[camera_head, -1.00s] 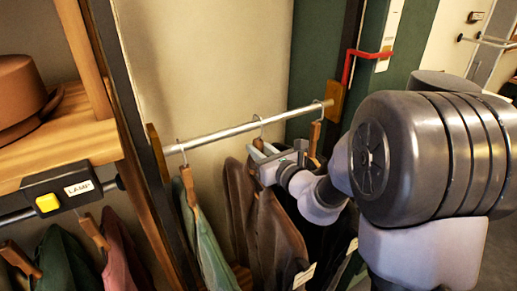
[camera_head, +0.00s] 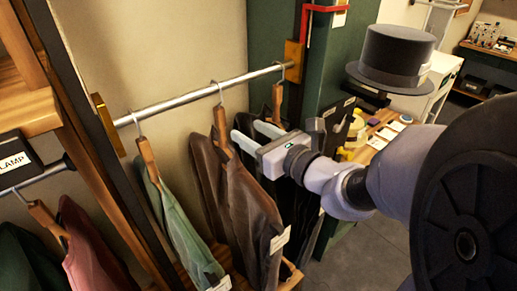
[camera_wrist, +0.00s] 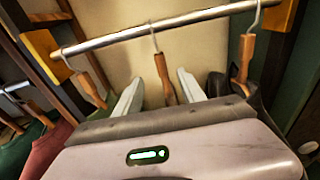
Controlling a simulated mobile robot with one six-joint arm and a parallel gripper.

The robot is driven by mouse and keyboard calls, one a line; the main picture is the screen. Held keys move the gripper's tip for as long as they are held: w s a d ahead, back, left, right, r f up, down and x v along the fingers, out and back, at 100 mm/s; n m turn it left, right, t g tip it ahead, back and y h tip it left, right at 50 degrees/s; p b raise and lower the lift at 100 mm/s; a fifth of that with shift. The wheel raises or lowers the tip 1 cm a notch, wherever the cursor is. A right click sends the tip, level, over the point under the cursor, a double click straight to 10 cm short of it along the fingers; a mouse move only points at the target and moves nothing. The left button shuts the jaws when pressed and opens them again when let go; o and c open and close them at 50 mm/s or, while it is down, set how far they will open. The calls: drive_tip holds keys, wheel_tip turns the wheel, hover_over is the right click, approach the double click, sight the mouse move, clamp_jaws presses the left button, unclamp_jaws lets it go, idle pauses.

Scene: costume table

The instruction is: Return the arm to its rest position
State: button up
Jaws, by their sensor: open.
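My gripper (camera_head: 248,130) is open, with two pale fingers reaching toward the clothes rail (camera_head: 205,92). In the wrist view my gripper (camera_wrist: 159,92) has one finger on each side of the wooden hanger (camera_wrist: 164,77) in the middle. I cannot tell whether the fingers reach around that hanger or stop short of it. In the head view this hanger (camera_head: 221,130) hooks on the rail and bears a brown garment (camera_head: 250,205). My arm stretches in from the right, well away from my body.
A green garment (camera_head: 182,222) hangs left of the brown one, and a dark one (camera_head: 300,195) to the right. A dark post stands left of them. Grey floor shows below.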

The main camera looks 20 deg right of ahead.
drive_tip(key=s+a+f+n+g+b, duration=0.1)
drive_tip(key=s+a+f+n+g, duration=0.4)
drive_tip(key=s+n, duration=0.45)
drive_tip(key=s+a+f+n+g+b, duration=0.1)
drive_tip(key=s+a+f+n+g, duration=0.35)
drive_tip(key=n, duration=0.75)
drive_tip(key=s+f+n+h+b, duration=0.1)
drive_tip(key=s+f+n+b, duration=0.2)
drive_tip(key=f+b, duration=0.3)
drive_tip(key=s+d+f+n+h+b, duration=0.1)
drive_tip(key=s+f+n+h+b, duration=0.1)
drive_tip(key=f+b, duration=0.5)
drive_tip(key=shift+s+d+f+n+g, duration=0.25)
drive_tip(key=shift+s+f+n+g, duration=0.2)
drive_tip(key=shift+s+f+n, duration=0.35)
drive_tip(key=shift+s+r, duration=0.1)
drive_tip(key=shift+r, duration=0.05)
